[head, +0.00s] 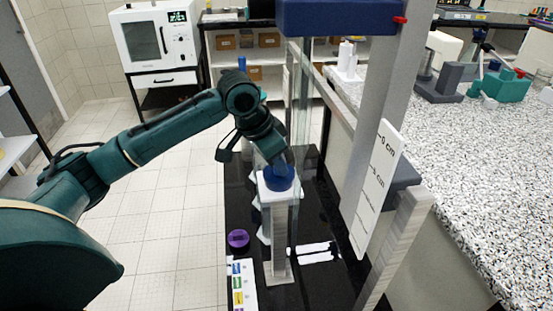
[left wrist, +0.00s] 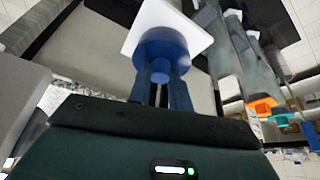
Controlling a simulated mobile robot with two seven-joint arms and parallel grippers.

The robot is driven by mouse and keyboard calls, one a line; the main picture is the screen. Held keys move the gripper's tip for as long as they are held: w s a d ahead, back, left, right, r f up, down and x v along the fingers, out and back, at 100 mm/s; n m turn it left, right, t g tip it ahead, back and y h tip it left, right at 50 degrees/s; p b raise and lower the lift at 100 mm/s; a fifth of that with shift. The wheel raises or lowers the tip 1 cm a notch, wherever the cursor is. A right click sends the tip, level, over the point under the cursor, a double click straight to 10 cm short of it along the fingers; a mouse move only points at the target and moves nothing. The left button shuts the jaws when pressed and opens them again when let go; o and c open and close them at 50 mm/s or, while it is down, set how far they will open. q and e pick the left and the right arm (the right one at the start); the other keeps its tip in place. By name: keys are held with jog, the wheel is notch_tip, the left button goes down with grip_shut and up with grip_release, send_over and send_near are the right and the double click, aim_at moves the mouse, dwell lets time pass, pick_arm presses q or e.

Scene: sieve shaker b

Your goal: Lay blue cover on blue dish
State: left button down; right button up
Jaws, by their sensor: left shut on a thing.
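A round blue piece (head: 280,180) sits at the top of a pale column, over its white square top plate. In the left wrist view the blue cover (left wrist: 165,47) is round with a small knob, and the white square plate (left wrist: 150,20) shows behind it. My left gripper (left wrist: 161,75) is shut on the cover's knob. In the head view my left gripper (head: 278,163) points down at the column top. I cannot make out a separate blue dish under the cover, nor whether the two touch. My right gripper is not in view.
A purple round container (head: 238,240) stands on the black surface left of the column, near a card with coloured labels (head: 238,280). A grey post with a centimetre scale (head: 376,190) rises close on the right. A speckled counter (head: 470,170) lies beyond it.

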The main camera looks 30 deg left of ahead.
pick_arm(q)
jog(key=c, duration=1.2)
grip_release()
jog(key=shift+s+a+r, duration=0.15)
jog(key=shift+r, duration=0.5)
jog(key=v, duration=1.1)
jog(key=shift+s+r+p, duration=0.15)
jog(key=shift+r+p, duration=0.15)
jog(key=shift+r, duration=0.05)
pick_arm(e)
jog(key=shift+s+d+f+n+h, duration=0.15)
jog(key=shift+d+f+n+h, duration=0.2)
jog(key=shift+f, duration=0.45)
